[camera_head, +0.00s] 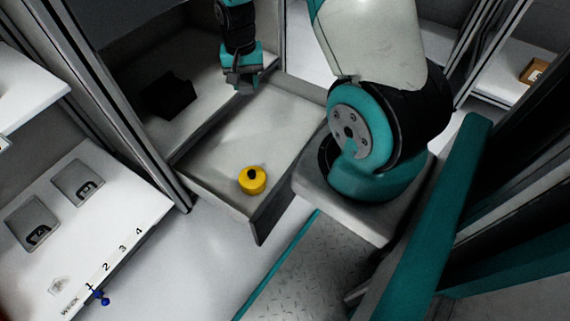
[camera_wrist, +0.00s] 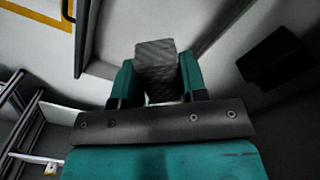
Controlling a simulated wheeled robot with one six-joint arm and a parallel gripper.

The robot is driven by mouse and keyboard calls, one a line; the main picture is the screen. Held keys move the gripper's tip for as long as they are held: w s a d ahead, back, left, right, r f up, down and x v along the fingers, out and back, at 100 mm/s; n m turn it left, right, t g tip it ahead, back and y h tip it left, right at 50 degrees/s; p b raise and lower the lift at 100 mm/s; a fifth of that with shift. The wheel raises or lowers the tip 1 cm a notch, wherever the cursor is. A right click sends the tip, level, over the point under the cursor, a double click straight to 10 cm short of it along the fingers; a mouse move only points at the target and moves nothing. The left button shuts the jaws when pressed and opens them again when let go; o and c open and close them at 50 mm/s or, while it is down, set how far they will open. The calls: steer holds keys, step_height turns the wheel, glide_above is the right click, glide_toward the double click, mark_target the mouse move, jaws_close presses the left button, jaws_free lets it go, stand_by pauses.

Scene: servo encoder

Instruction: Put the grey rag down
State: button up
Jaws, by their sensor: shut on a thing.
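My gripper (camera_head: 242,80) hangs at the top middle of the head view, above the back part of a pulled-out grey drawer (camera_head: 215,150). In the wrist view my gripper (camera_wrist: 157,82) has its two teal fingers shut on the grey rag (camera_wrist: 155,58), a dark grey, finely textured piece that sticks out beyond the fingertips. In the head view the rag is too small and too close in colour to the gripper to make out clearly. The drawer's near part holds a yellow round thing with a black top (camera_head: 252,181).
A black block (camera_head: 170,97) lies left of my gripper; a black block (camera_wrist: 275,58) also shows in the wrist view. A white panel (camera_head: 120,225) with slots and numbers stands at left, with a small blue piece (camera_head: 99,298). A brown box (camera_head: 534,71) is on the right shelf. The drawer's middle is clear.

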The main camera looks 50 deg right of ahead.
steer(key=s+d+f+m+b, duration=0.2)
steer(key=d+f+m+b, duration=0.3)
steer(key=f, duration=0.3)
steer(key=s+d+f+m+b, duration=0.25)
steer(key=d+f+b, duration=0.35)
steer(key=f, duration=0.3)
steer(key=b, duration=0.8)
glide_above(285, 152)
steer(key=shift+m, duration=0.25)
step_height(285, 152, down, 14)
steer(key=shift+r, duration=0.15)
step_height(285, 152, down, 5)
steer(key=b, duration=0.3)
steer(key=shift+b, duration=0.3)
steer(key=o, duration=0.8)
